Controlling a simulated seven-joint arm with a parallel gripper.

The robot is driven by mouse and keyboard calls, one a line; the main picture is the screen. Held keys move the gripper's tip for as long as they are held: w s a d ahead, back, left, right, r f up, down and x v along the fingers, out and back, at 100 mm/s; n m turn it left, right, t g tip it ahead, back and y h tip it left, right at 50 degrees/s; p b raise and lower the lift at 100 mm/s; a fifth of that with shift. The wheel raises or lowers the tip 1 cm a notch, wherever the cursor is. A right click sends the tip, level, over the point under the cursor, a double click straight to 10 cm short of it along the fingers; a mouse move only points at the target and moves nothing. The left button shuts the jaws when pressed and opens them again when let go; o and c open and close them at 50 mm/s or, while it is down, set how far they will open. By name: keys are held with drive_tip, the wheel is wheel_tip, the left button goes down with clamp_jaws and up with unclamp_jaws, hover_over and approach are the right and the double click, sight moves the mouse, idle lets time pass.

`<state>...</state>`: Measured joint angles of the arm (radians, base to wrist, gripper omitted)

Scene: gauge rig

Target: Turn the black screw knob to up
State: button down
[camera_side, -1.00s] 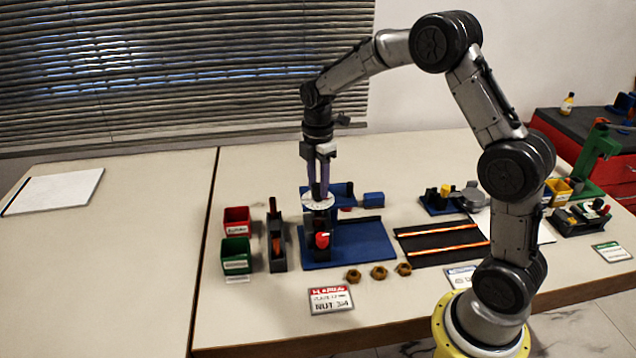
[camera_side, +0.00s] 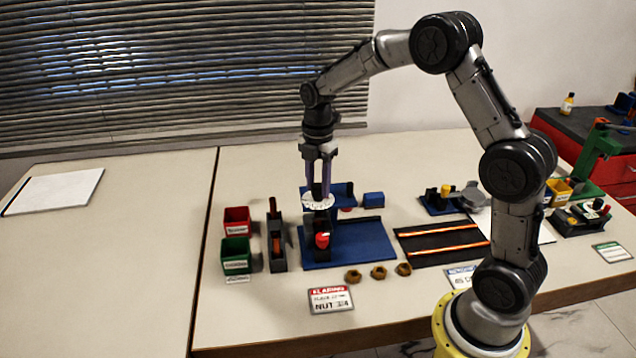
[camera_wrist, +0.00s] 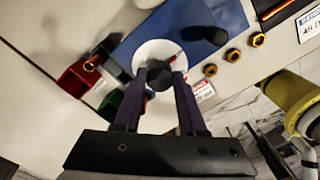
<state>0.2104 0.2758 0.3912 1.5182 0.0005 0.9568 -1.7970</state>
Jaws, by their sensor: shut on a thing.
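The black screw knob (camera_wrist: 160,76) stands at the middle of a round white dial (camera_wrist: 153,50), which has a red mark near its right edge in the wrist view. My gripper (camera_wrist: 160,80) points down and is shut on the knob, one finger on each side. I cannot read which way the knob points.
A red bin (camera_side: 237,219) and a green bin (camera_side: 236,255) stand left of the rig, with a dark upright holder (camera_side: 277,245) between. Several brass nuts (camera_side: 378,271) and a label card (camera_side: 330,300) lie in front. The table's left part is mostly clear.

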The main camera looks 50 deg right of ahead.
sight(318, 185)
drive_tip(key=shift+c, duration=2.4)
unclamp_jaws()
drive_tip(key=shift+r, duration=0.1)
wheel_tip(318, 185, up, 14)
